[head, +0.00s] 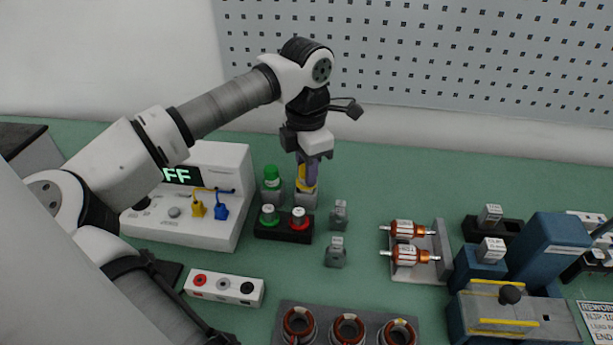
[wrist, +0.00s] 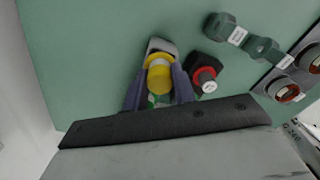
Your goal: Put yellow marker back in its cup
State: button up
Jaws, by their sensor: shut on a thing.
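The yellow marker (head: 306,186) is upright between the purple fingers of my gripper (head: 307,176), which is shut on it. A small grey cup (head: 306,200) stands directly below the marker. The marker's lower end meets or overlaps the cup's top in the head view; I cannot tell how far inside it sits. In the wrist view the yellow marker (wrist: 158,78) shows between the two fingers (wrist: 159,92), with the grey cup (wrist: 161,46) just behind it.
A green marker (head: 271,177) stands in a cup to the left. A black block with a green and a red button (head: 299,222) is in front. A white device with a display (head: 215,205) stands left.

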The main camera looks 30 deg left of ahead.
jog(key=shift+f, duration=0.15)
jog(key=shift+f+b, duration=0.45)
jog(key=shift+f, duration=0.1)
jog(key=o, duration=1)
jog(key=shift+r, duration=0.1)
jog(key=shift+r, duration=0.1)
jog(key=shift+r+p, duration=0.3)
jog(key=shift+p, duration=0.2)
notch_tip(320, 180, up, 12)
jog(key=shift+r, duration=0.1)
jog(key=shift+s, duration=0.1)
